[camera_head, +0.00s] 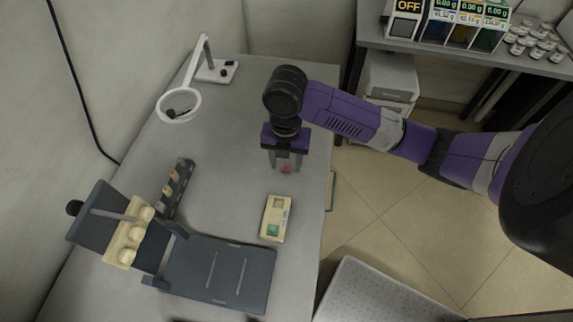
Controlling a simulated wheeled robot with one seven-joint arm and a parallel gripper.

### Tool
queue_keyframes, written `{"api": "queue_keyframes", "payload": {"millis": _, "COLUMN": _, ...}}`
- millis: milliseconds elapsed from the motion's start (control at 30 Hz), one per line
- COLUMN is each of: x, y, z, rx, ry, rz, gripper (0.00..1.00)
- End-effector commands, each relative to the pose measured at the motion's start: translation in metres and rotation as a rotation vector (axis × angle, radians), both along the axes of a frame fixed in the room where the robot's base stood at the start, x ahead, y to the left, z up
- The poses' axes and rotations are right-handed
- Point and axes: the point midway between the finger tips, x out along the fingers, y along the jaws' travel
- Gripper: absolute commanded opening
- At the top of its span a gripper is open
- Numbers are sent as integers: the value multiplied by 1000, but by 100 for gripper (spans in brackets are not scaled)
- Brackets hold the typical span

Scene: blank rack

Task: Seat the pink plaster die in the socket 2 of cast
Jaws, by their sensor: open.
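A small pink piece (286,169), which looks like the plaster die, shows low between the fingers of my gripper (285,163). My gripper points down over the right part of the grey table and its fingers stand apart on either side of the piece. I cannot tell whether they touch it. A cream block (267,222) with a pale recess and a green patch lies in front of my gripper. A cream bar (118,252) with several round shapes sits on the dark tilted stand at left. I cannot tell which of these is the cast, and no socket number is readable.
A dark rack (184,178) with pale pieces lies left of centre. The dark stand (225,272) has a flat slotted plate at the front. A white magnifier lamp (203,55) stands at the back. The table between rack and gripper is clear.

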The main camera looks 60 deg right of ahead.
Motion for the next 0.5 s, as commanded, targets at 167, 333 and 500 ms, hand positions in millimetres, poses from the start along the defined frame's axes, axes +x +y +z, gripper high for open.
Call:
{"api": "queue_keyframes", "payload": {"millis": 167, "x": 0, "y": 0, "z": -19, "rx": 2, "ry": 2, "rz": -3, "gripper": 47}}
{"api": "queue_keyframes", "payload": {"millis": 333, "x": 0, "y": 0, "z": -23, "rx": 1, "ry": 1, "rz": -1, "gripper": 47}}
{"api": "queue_keyframes", "payload": {"millis": 500, "x": 0, "y": 0, "z": -23, "rx": 1, "ry": 0, "rz": -1, "gripper": 36}}
